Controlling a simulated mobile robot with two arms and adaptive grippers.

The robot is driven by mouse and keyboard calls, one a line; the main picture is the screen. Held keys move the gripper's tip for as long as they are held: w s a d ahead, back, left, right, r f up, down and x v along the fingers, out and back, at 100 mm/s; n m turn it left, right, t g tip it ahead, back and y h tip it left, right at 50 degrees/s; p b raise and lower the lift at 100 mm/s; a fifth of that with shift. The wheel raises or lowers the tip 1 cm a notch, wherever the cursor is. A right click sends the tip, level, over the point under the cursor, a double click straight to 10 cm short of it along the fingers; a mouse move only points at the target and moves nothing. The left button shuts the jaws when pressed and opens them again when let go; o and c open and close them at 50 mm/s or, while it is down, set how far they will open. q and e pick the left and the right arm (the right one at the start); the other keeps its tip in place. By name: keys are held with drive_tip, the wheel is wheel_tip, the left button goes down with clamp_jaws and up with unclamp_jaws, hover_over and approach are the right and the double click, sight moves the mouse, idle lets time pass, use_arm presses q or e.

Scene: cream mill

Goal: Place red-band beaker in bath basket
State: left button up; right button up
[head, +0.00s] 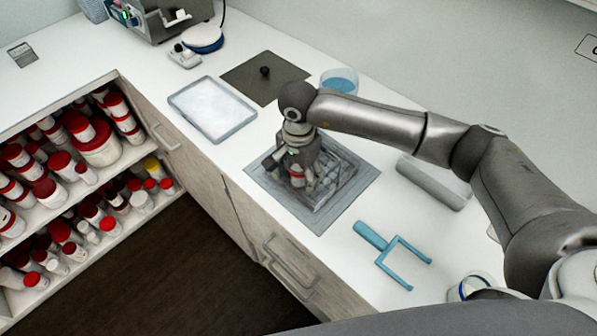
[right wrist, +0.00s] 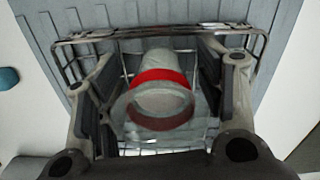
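The red-band beaker (right wrist: 160,92) is between the fingers of my right gripper (right wrist: 160,75). In the right wrist view, narrow gaps show between its wall and the finger pads, so the gripper looks open around it. The wire bath basket (right wrist: 183,32) lies under and around the beaker. In the head view, my right gripper (head: 292,172) points down over the basket (head: 345,170), with the beaker's red band (head: 296,171) showing between the fingers. Whether the beaker's base touches the basket floor is hidden. My left gripper is not in view.
A grey mat or frame (head: 270,190) surrounds the basket. A white tray (head: 212,108), a dark plate with knob (head: 240,78) and a blue liquid dish (head: 340,80) stand behind. A blue forked tool (head: 375,238) and grey block (head: 433,182) lie right. Shelves of red-capped jars stand left.

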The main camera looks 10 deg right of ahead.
drive_tip(key=shift+o, duration=0.4)
drive_tip(key=shift+r, duration=0.15)
wheel_tip(320, 180, up, 12)
drive_tip(key=b, duration=0.2)
drive_tip(key=shift+b, duration=0.35)
drive_tip(key=shift+s, duration=0.1)
